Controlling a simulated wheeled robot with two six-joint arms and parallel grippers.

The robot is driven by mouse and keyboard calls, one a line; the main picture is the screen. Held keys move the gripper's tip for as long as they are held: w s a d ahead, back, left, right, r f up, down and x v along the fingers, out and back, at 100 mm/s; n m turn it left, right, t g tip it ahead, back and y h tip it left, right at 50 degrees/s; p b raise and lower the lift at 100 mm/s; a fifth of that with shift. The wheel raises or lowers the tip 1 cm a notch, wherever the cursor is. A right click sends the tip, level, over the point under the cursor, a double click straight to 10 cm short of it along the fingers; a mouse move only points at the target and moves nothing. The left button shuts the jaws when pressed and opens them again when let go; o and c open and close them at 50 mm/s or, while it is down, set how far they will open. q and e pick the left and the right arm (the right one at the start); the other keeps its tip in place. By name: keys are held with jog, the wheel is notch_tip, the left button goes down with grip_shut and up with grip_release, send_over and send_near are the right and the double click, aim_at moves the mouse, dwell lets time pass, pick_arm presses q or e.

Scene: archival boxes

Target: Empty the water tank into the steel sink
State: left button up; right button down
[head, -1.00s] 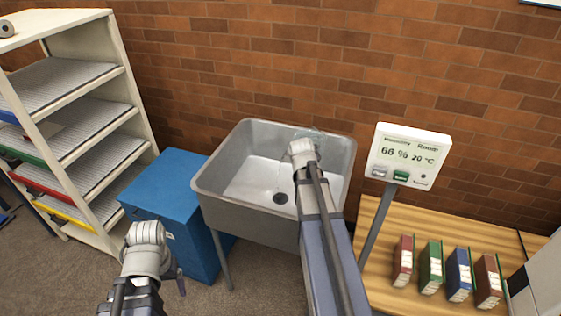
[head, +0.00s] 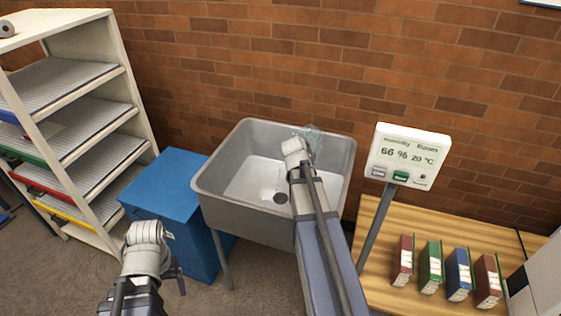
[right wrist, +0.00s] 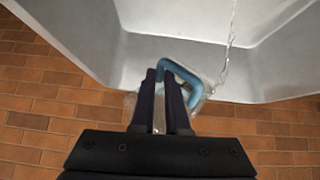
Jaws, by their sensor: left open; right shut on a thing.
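The grey steel sink (head: 218,182) stands against the brick wall, and its basin fills the top of the right wrist view (right wrist: 90,30). My right gripper (right wrist: 164,78) is shut on the blue handle (right wrist: 188,70) of the clear water tank, above the sink's back part. The tank (head: 314,135) is see-through and mostly hidden behind my right wrist; its tilt is hard to read. A thin clear stream (right wrist: 232,40) shows over the basin. The drain (head: 280,197) is at the basin's bottom. My left gripper (head: 178,280) is open and empty, in front of the blue cabinet.
The blue cabinet (head: 172,185) stands left of the sink, beside a shelf rack (head: 125,60) with coloured edges. A humidity display (head: 408,157) on a post stands right of the sink. A wooden table (head: 385,285) with several archival boxes (head: 430,268) is further right.

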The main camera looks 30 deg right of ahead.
jog(key=shift+r+h, duration=0.2)
jog(key=shift+h, duration=0.1)
jog(key=shift+w+a+r+n+g+h, duration=0.1)
jog(key=shift+a+r+n+g+h, duration=0.05)
jog(key=shift+r+n+g+h, duration=0.15)
jog(key=shift+a+r+h, duration=0.1)
jog(key=shift+r+h, duration=0.1)
jog(key=shift+h, duration=0.1)
jog(key=shift+w, duration=0.1)
jog(key=shift+w+a+r+n+h, duration=0.1)
jog(key=shift+a+r+n+h, duration=0.05)
jog(key=shift+r+n+h, duration=0.2)
jog(key=shift+w+a+r+n+g+h+b, duration=0.15)
jog(key=shift+w+a+n+g+h+b, duration=0.1)
jog(key=shift+a+h+b, duration=0.2)
jog(key=shift+w+a+r+n+g+h+b, duration=0.1)
jog(key=shift+w+a+g+h+b, duration=0.1)
jog(key=shift+a+g+h+b, duration=0.15)
jog(key=shift+s+d+r, duration=0.1)
jog(key=shift+r, duration=0.1)
jog(key=shift+h, duration=0.25)
